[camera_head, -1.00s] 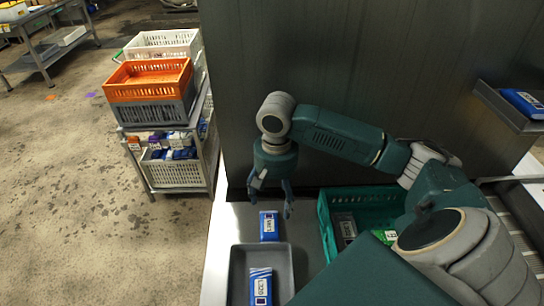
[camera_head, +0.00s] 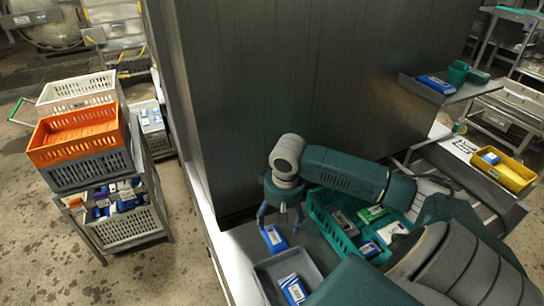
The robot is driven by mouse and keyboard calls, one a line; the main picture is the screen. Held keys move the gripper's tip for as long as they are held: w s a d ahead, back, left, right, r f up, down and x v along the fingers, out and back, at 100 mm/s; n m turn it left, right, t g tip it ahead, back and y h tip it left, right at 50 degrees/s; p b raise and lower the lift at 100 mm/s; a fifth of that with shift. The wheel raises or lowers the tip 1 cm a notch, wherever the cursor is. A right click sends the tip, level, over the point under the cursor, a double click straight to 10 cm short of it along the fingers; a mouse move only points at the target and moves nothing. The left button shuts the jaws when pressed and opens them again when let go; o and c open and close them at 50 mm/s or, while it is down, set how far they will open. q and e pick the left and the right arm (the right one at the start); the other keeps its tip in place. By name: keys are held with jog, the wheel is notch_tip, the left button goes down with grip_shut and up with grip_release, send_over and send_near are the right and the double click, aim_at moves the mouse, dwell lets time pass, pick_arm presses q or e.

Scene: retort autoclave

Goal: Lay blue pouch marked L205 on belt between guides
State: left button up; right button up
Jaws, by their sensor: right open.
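A blue pouch (camera_head: 273,238) with a white label lies on the metal worktop just behind the grey tray; its marking is too small to read now. A second blue pouch (camera_head: 293,289) lies in the grey tray (camera_head: 262,280). My right gripper (camera_head: 280,217) points down, open and empty, with its fingers above and around the far end of the first pouch; I cannot tell whether they touch it. What looks like the belt (camera_head: 463,183) runs at the right, partly hidden by my right arm; its guides are not clear. My left gripper is out of view.
A green crate (camera_head: 318,208) with several pouches stands right of the gripper. A dark steel wall (camera_head: 290,80) rises behind. A shelf (camera_head: 425,92) with a blue pouch juts out at right, above a yellow tray (camera_head: 512,175). A trolley with crates (camera_head: 80,125) stands left.

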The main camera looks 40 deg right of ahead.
send_over(278, 236)
jog(key=f, duration=0.2)
jog(key=s+f, duration=0.1)
jog(key=f, duration=0.1)
jog(key=shift+d+f+p, duration=0.2)
jog(key=shift+p, duration=0.1)
jog(key=shift+w+f, duration=0.1)
jog(key=shift+f, duration=0.2)
jog(key=f, duration=0.1)
jog(key=f+p, duration=0.1)
jog(key=f, duration=0.2)
jog(key=shift+w+a+f+p, duration=0.25)
jog(key=shift+f+p, duration=0.15)
jog(key=shift+f, duration=0.3)
jog(key=c, duration=1)
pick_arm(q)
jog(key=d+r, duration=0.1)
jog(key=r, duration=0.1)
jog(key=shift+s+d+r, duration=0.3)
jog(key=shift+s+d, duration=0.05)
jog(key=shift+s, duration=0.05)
pick_arm(e)
jog(key=shift+c, duration=0.5)
jog(key=shift+r, duration=0.2)
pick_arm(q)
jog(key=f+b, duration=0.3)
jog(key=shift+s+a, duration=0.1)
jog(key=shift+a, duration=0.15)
pick_arm(e)
notch_tip(278, 236, up, 20)
